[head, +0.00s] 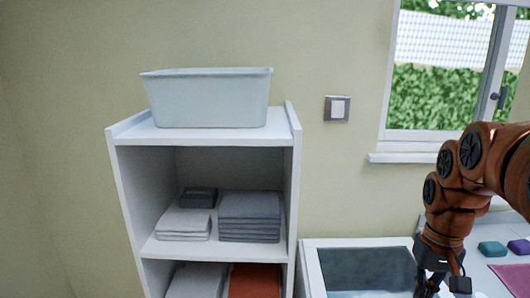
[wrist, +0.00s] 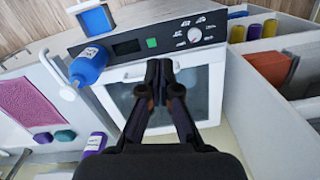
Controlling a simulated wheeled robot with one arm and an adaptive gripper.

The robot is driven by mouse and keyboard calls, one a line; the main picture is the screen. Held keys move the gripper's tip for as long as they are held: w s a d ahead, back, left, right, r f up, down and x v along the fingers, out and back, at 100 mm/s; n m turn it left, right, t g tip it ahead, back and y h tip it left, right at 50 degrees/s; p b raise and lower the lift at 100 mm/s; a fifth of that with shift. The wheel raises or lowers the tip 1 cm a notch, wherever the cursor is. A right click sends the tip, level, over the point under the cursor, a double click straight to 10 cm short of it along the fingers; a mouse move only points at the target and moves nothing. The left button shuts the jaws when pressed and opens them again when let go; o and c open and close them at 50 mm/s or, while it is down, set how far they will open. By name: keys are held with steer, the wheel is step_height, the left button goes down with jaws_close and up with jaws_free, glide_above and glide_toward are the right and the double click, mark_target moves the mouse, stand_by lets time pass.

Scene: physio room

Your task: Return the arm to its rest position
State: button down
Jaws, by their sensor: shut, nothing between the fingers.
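My gripper (wrist: 158,72) is shut and empty in the wrist view, its two dark fingers together in front of a white appliance (wrist: 112,76) with a glass door. In the head view my orange-brown arm comes in from the right edge and bends down. The gripper (head: 432,284) hangs at the bottom there, with its tips hard to make out, above or beside a white unit with a dark grey recess (head: 365,268).
A white shelf (head: 296,150) holds folded towels (head: 250,215) and a pale bin (head: 208,102). A window (head: 437,85) is at right.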

steer(key=s+a+f, duration=0.2)
steer(key=s+a, duration=0.2)
steer(key=s, duration=0.2)
steer(key=s+a+f+n, duration=0.1)
steer(key=s+a+f, duration=0.2)
steer(key=s, duration=0.3)
steer(key=s+a+f+n+g, duration=0.1)
steer(key=s+a+f, duration=0.2)
steer(key=s+a, duration=0.2)
steer(key=shift+s+a, duration=0.15)
steer(key=shift+s, duration=0.75)
